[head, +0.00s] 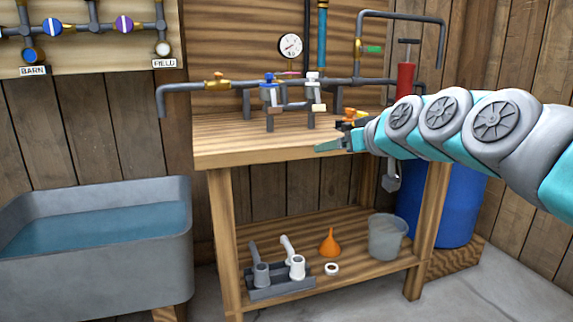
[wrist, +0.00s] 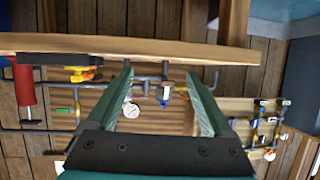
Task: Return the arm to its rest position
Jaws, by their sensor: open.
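My arm (head: 440,120) reaches in from the right in the head view, in teal and grey segments. My gripper (head: 328,146) is at its end, at the front right of the wooden workbench top (head: 250,140), pointing left. In the wrist view the teal fingers of my gripper (wrist: 158,72) are spread apart with nothing between them. The bench's edge (wrist: 150,45) crosses beyond the fingertips in that view, which looks upside down. The head view does not clearly show whether my gripper touches the bench.
Pipes with valves (head: 270,90) and a gauge (head: 290,45) stand behind the bench top. A red pump (head: 405,82) and blue barrel (head: 440,215) are near my arm. A water tub (head: 150,255) stands left. The lower shelf holds a bucket (head: 387,238) and orange funnel (head: 330,243).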

